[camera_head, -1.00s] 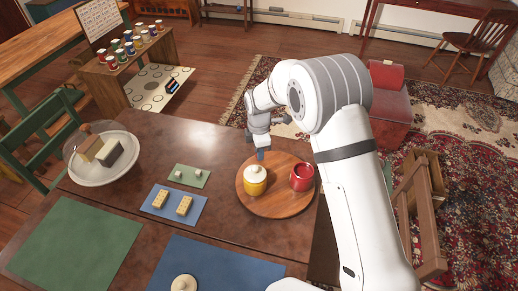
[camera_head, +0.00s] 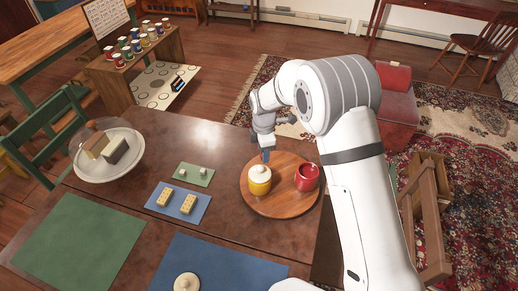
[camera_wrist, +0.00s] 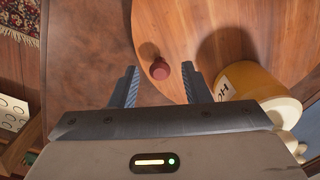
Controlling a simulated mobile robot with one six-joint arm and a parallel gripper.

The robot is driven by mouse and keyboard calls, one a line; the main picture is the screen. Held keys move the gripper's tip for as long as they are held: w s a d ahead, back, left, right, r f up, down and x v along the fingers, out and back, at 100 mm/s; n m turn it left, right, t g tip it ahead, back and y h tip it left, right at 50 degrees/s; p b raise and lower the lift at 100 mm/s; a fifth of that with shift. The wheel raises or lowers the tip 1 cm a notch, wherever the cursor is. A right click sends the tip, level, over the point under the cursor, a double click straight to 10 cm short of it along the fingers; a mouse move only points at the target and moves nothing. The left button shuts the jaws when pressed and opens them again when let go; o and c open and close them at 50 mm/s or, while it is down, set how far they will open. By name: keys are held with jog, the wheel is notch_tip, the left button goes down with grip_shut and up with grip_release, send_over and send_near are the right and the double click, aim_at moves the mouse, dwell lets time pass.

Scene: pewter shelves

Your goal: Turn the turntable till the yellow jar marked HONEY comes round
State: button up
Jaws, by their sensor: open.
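The wooden turntable (camera_head: 281,206) is a round disc on the brown table. On it stand a yellow jar (camera_head: 259,182) with a cream lid, at the left, and a red pot (camera_head: 307,178), at the right. In the wrist view the yellow jar (camera_wrist: 247,78) is at the right, its white label partly seen with the letters "HO". A small dark red knob (camera_wrist: 159,69) stands up near the turntable's rim. My gripper (camera_wrist: 158,78) is open, its fingers on either side of the knob in the picture; I see no contact. In the head view my gripper (camera_head: 265,156) is beyond the yellow jar.
Left of the turntable lie a blue mat (camera_head: 190,212) with yellow blocks and a small green mat (camera_head: 205,176). A domed plate (camera_head: 85,174) is farther left. A large blue mat (camera_head: 240,262) with a cream lid lies in front. Bare tabletop shows between them.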

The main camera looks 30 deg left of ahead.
notch_tip(320, 180, up, 8)
jog(key=shift+f, duration=0.1)
dwell(0.4)
jog(key=shift+c, duration=0.3)
